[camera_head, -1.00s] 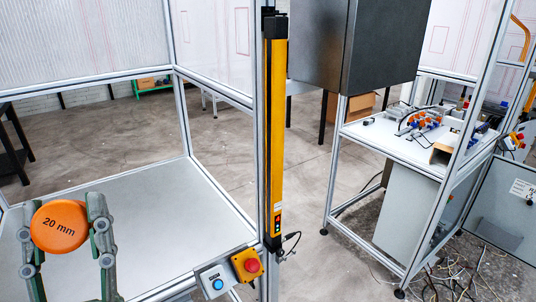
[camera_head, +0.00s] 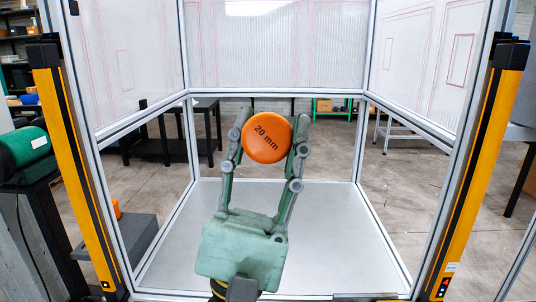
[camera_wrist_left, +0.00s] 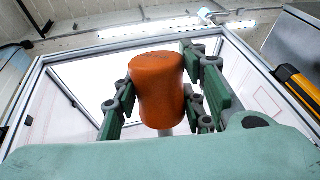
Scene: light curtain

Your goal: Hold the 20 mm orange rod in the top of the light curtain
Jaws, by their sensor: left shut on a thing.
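The orange rod (camera_head: 267,138), marked "20 mm" on its round end, is gripped between the fingers of my left gripper (camera_head: 268,143). The rod also shows in the left wrist view (camera_wrist_left: 157,90), with the green fingers on both sides of it. The gripper is raised in the middle of the opening between the two yellow light curtain posts, the left post (camera_head: 82,180) and the right post (camera_head: 478,180). The rod is clear of both posts, at about the height of their upper halves. My right gripper is not in view.
Behind the gripper is a framed cell with a bare grey floor plate (camera_head: 330,250) and white upper panels (camera_head: 275,45). Metal frame uprights stand beside each post. A grey box with an orange piece (camera_head: 117,209) is at the left.

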